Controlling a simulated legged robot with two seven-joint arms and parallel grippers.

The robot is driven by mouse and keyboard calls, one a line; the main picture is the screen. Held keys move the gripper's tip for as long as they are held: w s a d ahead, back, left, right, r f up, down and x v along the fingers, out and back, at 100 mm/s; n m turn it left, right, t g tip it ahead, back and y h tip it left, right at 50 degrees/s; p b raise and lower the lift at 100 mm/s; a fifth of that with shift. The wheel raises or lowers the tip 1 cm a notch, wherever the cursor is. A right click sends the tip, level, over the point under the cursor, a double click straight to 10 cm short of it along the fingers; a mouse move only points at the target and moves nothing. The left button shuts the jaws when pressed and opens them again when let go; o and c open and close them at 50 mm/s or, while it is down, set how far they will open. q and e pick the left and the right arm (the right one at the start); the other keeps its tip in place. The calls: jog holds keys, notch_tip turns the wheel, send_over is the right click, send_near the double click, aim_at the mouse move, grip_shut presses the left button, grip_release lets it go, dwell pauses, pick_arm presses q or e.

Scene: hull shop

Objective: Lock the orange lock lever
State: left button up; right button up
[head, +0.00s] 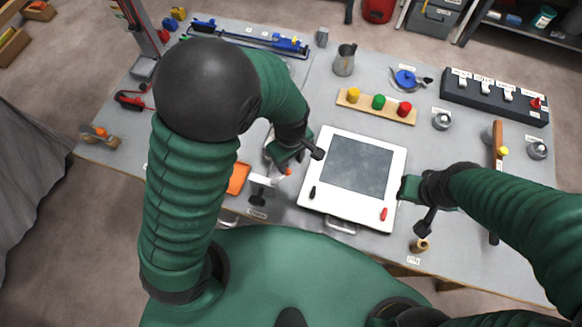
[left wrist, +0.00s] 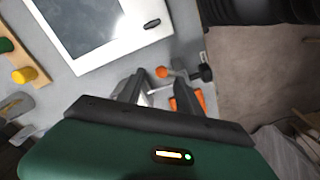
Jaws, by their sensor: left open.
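A small orange ball end (head: 288,171), which looks like the tip of the orange lock lever, shows beside my left gripper (head: 277,157) in the head view. In the left wrist view the orange ball (left wrist: 162,72) lies just beyond the open fingers of my left gripper (left wrist: 160,90), between their tips in the picture. I cannot tell whether a finger touches it. A black knob (left wrist: 205,73) is close to its right. The lever's base is largely hidden by the fingers. My right gripper (head: 406,188) is at the right edge of the white-framed panel; its finger opening is unclear.
The white-framed panel (head: 394,160) lies right of my left gripper. An orange flat piece (head: 238,179) and a white bracket (head: 262,180) are close on its left. A board with coloured knobs (head: 391,109) and a metal jug (head: 344,60) stand behind. A black switch box (head: 495,97) is at right.

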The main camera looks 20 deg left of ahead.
aim_at(288, 170)
pick_arm(q)
jog(key=f, duration=0.2)
jog(key=a+f, duration=0.2)
jog(key=f, duration=0.1)
jog(key=shift+w+f, duration=0.3)
jog(key=shift+w, duration=0.05)
jog(key=shift+s+f, duration=0.15)
jog(key=shift+f, duration=0.05)
jog(key=shift+s, duration=0.15)
jog(key=shift+d, duration=0.75)
jog(key=shift+c, duration=0.9)
jog(key=shift+d, duration=0.15)
jog(key=shift+c, duration=2.4)
jog(key=shift+a, duration=0.3)
jog(key=shift+c, duration=1.2)
jog(key=shift+a, duration=0.2)
grip_shut()
pick_arm(e)
jog(key=shift+w+a+r, duration=0.1)
jog(key=shift+a, duration=0.6)
